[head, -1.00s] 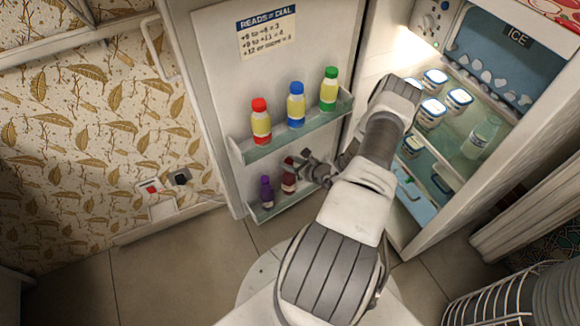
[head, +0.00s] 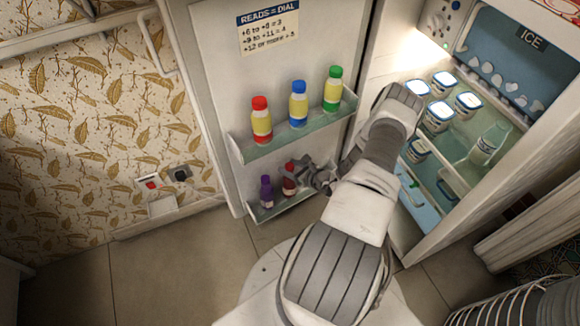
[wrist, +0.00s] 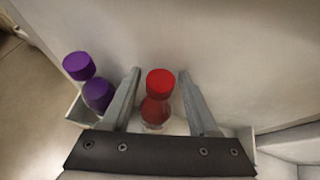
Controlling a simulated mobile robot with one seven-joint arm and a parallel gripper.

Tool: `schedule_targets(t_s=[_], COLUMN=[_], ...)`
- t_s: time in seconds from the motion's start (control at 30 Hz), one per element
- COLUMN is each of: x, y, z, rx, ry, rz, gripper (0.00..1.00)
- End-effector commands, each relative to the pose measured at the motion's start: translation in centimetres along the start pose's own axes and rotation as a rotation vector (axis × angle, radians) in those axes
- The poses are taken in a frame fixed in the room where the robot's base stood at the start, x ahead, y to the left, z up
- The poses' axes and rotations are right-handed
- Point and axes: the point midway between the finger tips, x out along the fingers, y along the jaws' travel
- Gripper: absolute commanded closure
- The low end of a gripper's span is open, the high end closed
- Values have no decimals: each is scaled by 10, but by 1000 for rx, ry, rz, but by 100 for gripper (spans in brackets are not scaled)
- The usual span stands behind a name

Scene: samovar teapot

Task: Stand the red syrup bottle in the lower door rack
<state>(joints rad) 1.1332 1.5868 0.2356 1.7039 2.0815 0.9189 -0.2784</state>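The red syrup bottle (head: 289,183) stands about upright in the lower door rack (head: 285,211), to the right of a purple bottle (head: 266,192). In the wrist view the red bottle (wrist: 157,100) is between the two fingers of my gripper (wrist: 158,95). A gap shows on each side of it, so the gripper is open around it. In the head view my gripper (head: 312,175) reaches in from the right at the rack.
The upper door rack (head: 250,153) holds red-capped (head: 262,120), blue-capped (head: 298,104) and green-capped (head: 332,89) bottles just above my gripper. The open fridge (head: 470,185) with several white tubs is at the right. The purple bottle (wrist: 98,95) is close outside the left finger.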

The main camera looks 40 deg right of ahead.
Motion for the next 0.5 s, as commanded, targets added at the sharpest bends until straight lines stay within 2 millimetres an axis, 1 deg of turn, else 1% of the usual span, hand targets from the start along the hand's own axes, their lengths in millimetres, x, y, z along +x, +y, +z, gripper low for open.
schedule_targets(t_s=[0.27, 0.4, 0.5], x=[0, -2, -18], y=[0, 0, 0], z=[0, 4, 5], rx=[0, 1, 0], ry=[0, 0, 2], rz=[0, 0, 0], gripper=[31, 31, 31])
